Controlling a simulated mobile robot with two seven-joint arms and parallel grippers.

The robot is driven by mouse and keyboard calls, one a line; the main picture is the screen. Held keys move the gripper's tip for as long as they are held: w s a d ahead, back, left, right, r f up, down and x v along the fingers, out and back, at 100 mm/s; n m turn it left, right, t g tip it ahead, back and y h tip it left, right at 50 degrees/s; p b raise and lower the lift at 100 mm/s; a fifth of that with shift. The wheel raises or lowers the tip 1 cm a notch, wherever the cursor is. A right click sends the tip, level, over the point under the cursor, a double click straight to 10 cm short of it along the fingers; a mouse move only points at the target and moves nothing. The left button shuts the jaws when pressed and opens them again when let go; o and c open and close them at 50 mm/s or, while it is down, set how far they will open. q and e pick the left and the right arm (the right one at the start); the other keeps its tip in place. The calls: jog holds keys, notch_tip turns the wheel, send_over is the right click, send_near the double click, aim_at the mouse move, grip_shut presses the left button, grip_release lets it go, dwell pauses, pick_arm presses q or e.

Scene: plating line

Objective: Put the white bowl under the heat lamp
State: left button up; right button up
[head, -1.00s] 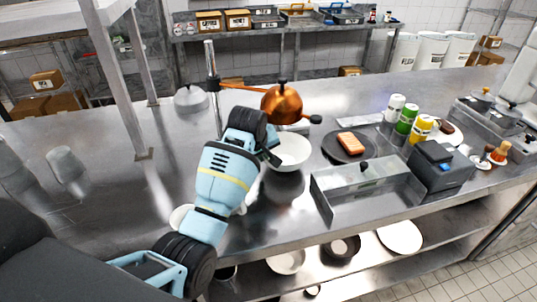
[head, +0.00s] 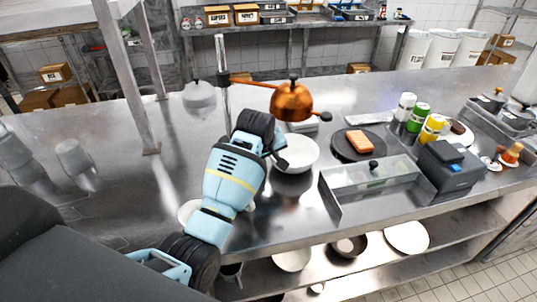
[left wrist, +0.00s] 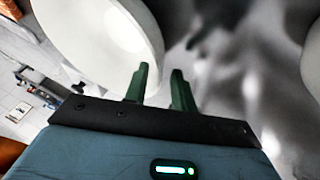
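The white bowl (head: 299,155) is upright over the steel counter in the middle of the head view. It fills the upper left of the left wrist view (left wrist: 105,30). The copper heat lamp (head: 291,103) hangs from an arm on a post; in the head view the bowl shows just below and in front of it. My left gripper (head: 281,153) is at the bowl's left side. In the left wrist view its two green fingers (left wrist: 160,78) stand apart with a gap between them, close to the bowl's rim. Contact is unclear. My right gripper is not in view.
A dark plate (head: 342,153) with an orange-brown block, several bottles (head: 418,117) and a steel bin (head: 345,183) stand to the right. A cloche (head: 198,96) and a shelf post (head: 131,90) are to the left. Another white dish (head: 187,211) is partly hidden by my arm.

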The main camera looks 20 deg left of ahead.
pick_arm(q)
jog(key=shift+r, duration=0.2)
jog(key=v, duration=1.2)
jog(key=shift+f, duration=0.1)
